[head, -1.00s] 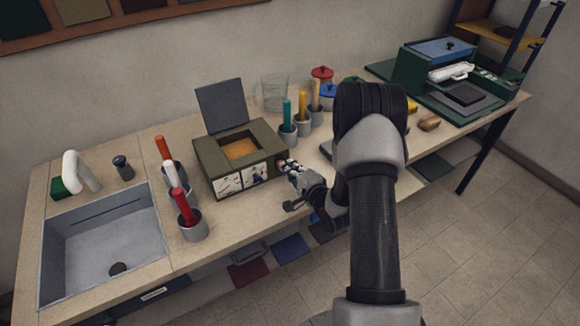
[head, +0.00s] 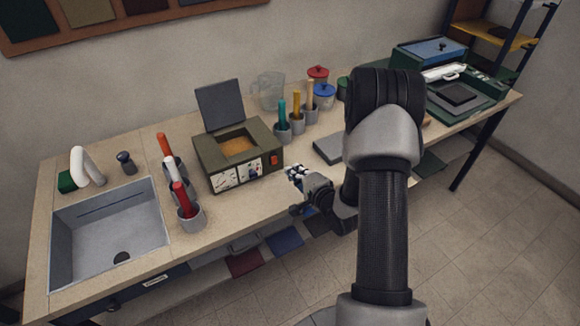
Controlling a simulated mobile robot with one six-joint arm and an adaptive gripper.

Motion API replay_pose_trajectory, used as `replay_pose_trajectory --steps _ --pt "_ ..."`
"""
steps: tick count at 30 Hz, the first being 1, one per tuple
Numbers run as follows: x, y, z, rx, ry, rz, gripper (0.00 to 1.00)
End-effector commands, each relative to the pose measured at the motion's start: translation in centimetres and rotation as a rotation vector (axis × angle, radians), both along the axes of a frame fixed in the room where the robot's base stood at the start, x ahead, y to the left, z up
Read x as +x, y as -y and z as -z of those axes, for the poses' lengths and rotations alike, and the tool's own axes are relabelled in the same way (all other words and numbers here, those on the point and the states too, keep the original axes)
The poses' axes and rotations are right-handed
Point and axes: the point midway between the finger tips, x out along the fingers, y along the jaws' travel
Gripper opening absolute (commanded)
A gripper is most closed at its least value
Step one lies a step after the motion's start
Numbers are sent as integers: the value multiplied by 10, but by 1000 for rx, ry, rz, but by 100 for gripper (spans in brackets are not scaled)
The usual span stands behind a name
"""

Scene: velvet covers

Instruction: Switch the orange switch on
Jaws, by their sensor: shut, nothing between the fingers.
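The orange switch (head: 274,159) is a small orange-red rocker at the right end of the front face of an olive-green box (head: 206,154). The box stands on the workbench with its grey lid (head: 220,105) raised and an orange-brown interior. I cannot tell from this view which way the switch is tipped. My gripper (head: 292,172) is shut and empty, just right of and in front of the switch, with a visible gap between them. My arm covers part of the bench to the right.
Cups with red, white and orange handles (head: 188,210) stand left of the box, beside the sink (head: 110,235). Cups with teal and yellow handles (head: 283,130) stand behind the switch. A grey slab (head: 328,149) lies to the right. Bench in front of the box is clear.

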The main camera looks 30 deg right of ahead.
Motion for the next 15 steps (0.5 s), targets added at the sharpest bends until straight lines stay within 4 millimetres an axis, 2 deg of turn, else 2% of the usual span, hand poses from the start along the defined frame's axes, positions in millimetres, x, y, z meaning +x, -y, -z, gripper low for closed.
replay_pose_trajectory --steps 3,6,15 --pt "-20 2 -13 2 0 5 0" --pt "-31 3 -17 1 -1 4 0" --pt "-39 2 -21 0 1 2 0"
